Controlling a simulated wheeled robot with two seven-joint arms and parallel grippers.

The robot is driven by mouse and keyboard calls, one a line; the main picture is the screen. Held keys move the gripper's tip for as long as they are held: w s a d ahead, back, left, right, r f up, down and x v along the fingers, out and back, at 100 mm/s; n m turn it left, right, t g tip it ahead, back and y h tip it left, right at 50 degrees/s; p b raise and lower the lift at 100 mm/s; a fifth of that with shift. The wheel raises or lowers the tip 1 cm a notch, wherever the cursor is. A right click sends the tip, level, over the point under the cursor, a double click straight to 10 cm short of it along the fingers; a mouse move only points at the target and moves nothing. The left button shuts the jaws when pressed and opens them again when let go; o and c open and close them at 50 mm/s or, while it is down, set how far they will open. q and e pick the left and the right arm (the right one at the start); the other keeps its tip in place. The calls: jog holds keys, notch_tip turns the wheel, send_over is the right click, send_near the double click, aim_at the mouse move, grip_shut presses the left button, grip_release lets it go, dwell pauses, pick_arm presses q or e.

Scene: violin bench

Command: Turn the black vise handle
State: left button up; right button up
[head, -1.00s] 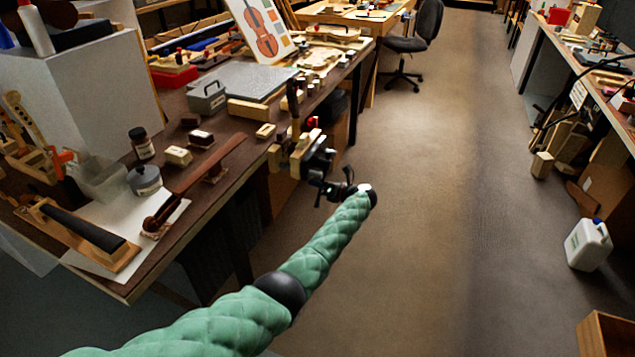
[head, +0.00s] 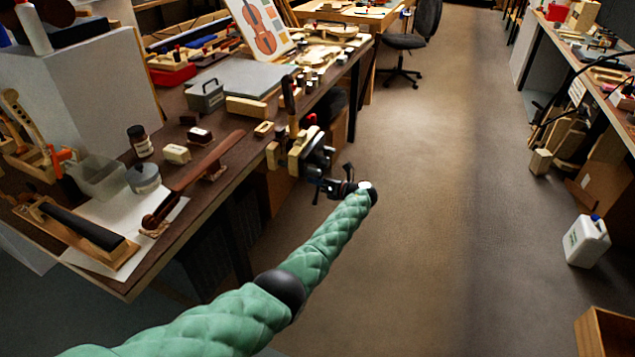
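The bench vise (head: 318,157) is fixed to the front edge of the long dark bench, with pale wooden jaw faces and a black metal body. My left arm, in a green quilted sleeve, reaches up from the bottom left. My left gripper (head: 322,188) is black and small in the picture, just in front of and below the vise body. The black handle cannot be told apart from the dark gripper parts there, so contact and finger opening are unclear. My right gripper is out of view.
The aisle floor (head: 430,220) right of my arm is clear. A white jug (head: 586,242) and a wooden crate (head: 606,333) stand at the right.

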pick_arm(q)
jog(key=v, duration=0.7)
jog(key=shift+s+d, duration=0.15)
jog(key=shift+d, duration=0.1)
